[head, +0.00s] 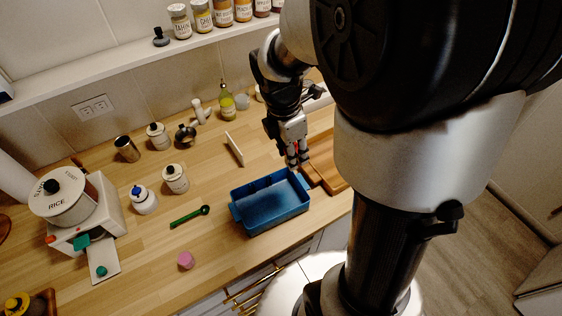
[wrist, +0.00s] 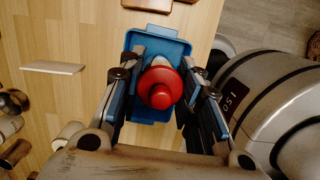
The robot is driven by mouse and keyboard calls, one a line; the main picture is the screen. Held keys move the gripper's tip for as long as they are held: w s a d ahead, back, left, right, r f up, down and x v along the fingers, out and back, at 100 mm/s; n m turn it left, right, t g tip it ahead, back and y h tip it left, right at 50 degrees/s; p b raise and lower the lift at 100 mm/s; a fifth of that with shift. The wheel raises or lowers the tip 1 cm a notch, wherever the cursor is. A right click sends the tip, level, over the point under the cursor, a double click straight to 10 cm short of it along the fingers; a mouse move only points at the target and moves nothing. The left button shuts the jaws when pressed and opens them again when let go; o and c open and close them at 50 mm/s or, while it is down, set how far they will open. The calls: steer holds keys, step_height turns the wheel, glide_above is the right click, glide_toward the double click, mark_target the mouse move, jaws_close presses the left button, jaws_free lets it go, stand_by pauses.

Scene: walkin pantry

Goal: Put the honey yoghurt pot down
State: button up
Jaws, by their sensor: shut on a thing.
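My gripper (head: 297,162) points down by the back right end of the blue tray (head: 268,229) in the head view. In the wrist view my gripper (wrist: 160,64) has its two fingers closed around a pot with a round red knobbed top (wrist: 161,88), which I take for the honey yoghurt pot. A bit of red shows at the fingers in the head view. The pot's body and underside are mostly hidden, and I see no label. Blue tray surface (wrist: 155,41) shows behind the pot in the wrist view. I cannot tell whether the pot touches anything.
A brown wooden board (head: 332,178) lies right of the tray. A green spoon (head: 190,216), a pink lid-like piece (head: 186,260) and several jars lie to the left. Bare counter lies between them.

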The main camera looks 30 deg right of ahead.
step_height(320, 180, down, 17)
steer(key=b, duration=0.6)
steer(key=shift+r, duration=0.1)
steer(key=shift+f, duration=0.2)
steer(key=o, duration=1.1)
steer(key=r+p, duration=0.1)
steer(key=r, duration=0.3)
steer(key=a+r+p, duration=0.1)
steer(key=r+p, duration=0.1)
steer(key=r, duration=0.2)
steer(key=a+r+p, duration=0.1)
steer(key=r, duration=0.3)
steer(key=shift+r+p, duration=0.2)
steer(key=shift+p, duration=0.2)
steer(key=s+a+r+m+t, duration=0.1)
steer(key=s+a+r+m, duration=0.2)
steer(key=s+r+m, duration=0.1)
steer(key=s+a+r+m+t+y, duration=0.1)
steer(key=s+a+r+m+t, duration=0.1)
steer(key=s+r+m, duration=0.3)
steer(key=s+a+r+m+t, duration=0.1)
steer(key=s+a+r+m, duration=0.2)
steer(key=r+m, duration=0.3)
steer(key=shift+s+a+m+t+y, duration=0.2)
steer(key=shift+s+m, duration=0.2)
steer(key=shift+m, duration=0.3)
steer(key=shift+s+a+m+t+y, duration=0.1)
steer(key=shift+s+a+m+y, duration=0.2)
steer(key=shift+m, duration=0.4)
